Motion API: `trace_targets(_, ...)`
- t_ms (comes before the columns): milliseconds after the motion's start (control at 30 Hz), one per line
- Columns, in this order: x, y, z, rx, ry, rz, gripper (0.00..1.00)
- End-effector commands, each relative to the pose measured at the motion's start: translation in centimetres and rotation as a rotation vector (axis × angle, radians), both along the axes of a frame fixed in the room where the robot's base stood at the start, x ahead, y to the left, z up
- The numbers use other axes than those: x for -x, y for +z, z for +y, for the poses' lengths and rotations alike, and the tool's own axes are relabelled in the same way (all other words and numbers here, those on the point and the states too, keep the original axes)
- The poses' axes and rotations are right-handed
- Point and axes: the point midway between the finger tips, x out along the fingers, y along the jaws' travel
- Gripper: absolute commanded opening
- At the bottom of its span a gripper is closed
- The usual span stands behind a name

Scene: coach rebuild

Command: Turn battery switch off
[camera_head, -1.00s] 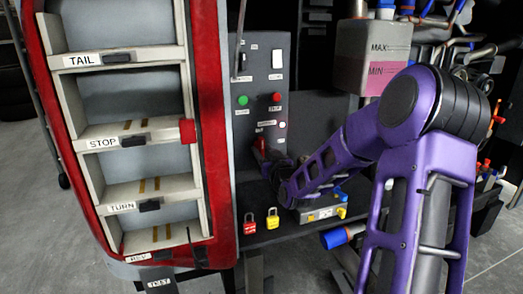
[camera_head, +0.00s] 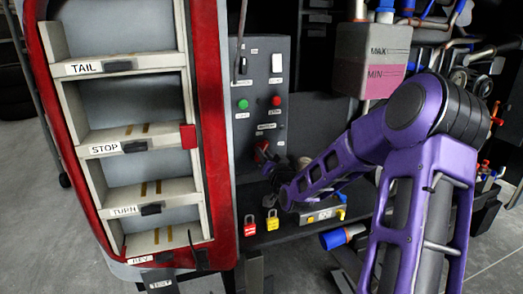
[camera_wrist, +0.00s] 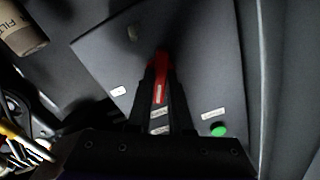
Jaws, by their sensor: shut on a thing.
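The battery switch has a red handle (camera_head: 261,149) low on the grey control panel (camera_head: 253,76) in the head view. In the wrist view the red handle (camera_wrist: 160,80) stands between the two dark fingers of my gripper (camera_wrist: 160,92). The fingers are shut on it. In the head view my gripper (camera_head: 270,162) reaches the panel from the lower right, and its fingertips are small and dark there. The switch's base and its position marks are mostly hidden by the fingers, and I cannot read them.
A green button (camera_head: 243,104) and a red button (camera_head: 277,101) sit above the switch. A red padlock (camera_head: 250,226) and a yellow padlock (camera_head: 272,220) are on the ledge below. The red-framed lamp rack (camera_head: 140,150) stands close at the left.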

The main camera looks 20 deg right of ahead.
Motion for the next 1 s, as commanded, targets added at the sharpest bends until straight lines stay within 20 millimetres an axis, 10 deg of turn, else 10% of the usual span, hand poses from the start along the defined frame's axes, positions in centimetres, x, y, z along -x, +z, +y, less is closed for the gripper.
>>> trace_targets(1000,-0.01,0.02,-0.04,-0.524,-0.001,-0.003,0.00)
